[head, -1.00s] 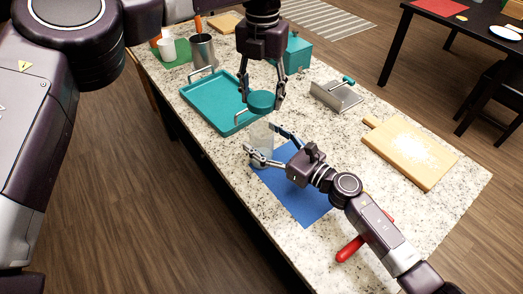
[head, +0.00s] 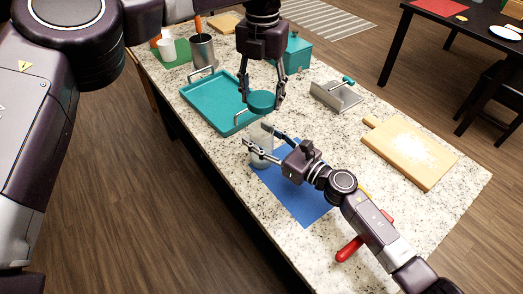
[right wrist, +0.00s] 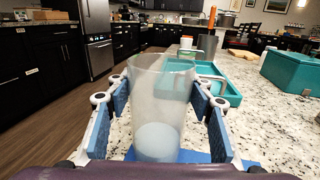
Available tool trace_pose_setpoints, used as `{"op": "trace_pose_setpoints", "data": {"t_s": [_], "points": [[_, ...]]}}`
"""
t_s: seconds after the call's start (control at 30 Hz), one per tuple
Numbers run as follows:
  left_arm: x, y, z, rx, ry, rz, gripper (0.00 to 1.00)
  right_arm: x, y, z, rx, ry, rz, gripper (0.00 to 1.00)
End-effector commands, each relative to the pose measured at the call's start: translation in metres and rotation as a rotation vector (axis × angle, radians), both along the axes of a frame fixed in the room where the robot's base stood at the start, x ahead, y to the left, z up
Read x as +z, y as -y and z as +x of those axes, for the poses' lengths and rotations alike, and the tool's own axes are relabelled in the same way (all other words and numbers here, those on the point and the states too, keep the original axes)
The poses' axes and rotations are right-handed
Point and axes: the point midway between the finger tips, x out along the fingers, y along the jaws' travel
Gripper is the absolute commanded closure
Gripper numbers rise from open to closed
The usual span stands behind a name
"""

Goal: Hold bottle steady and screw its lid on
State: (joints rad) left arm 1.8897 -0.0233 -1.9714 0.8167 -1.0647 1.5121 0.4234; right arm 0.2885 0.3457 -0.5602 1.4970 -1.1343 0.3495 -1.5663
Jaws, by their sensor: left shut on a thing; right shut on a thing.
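The clear, slightly frosted bottle (head: 260,158) stands upright at the far end of a blue mat (head: 301,196). It fills the middle of the right wrist view (right wrist: 161,105), with something pale near its base. My right gripper (head: 259,139) is shut on the bottle, with blue pads on both sides of it. My left gripper (head: 262,98) points down and is shut on the round teal lid (head: 261,102). The lid is held above the bottle, apart from it, and looks roughly level. Whether it is exactly centred over the mouth cannot be told.
A teal tray (head: 213,108) lies left of the grippers, with a steel pot (head: 202,51) behind it. A teal box (head: 295,55), metal scraper (head: 337,95) and wooden board (head: 410,152) are farther back and right. A red-handled tool (head: 349,249) lies under my right arm.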

Motion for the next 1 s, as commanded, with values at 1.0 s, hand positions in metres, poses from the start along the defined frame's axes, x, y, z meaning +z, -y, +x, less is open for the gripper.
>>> {"op": "trace_pose_setpoints", "data": {"t_s": [1.0], "points": [[-0.049, 0.0, 0.0, 0.0, -0.001, -0.001, 0.66, 0.0, 0.0, 0.0, 0.0, -0.001, -0.001, 0.95]]}}
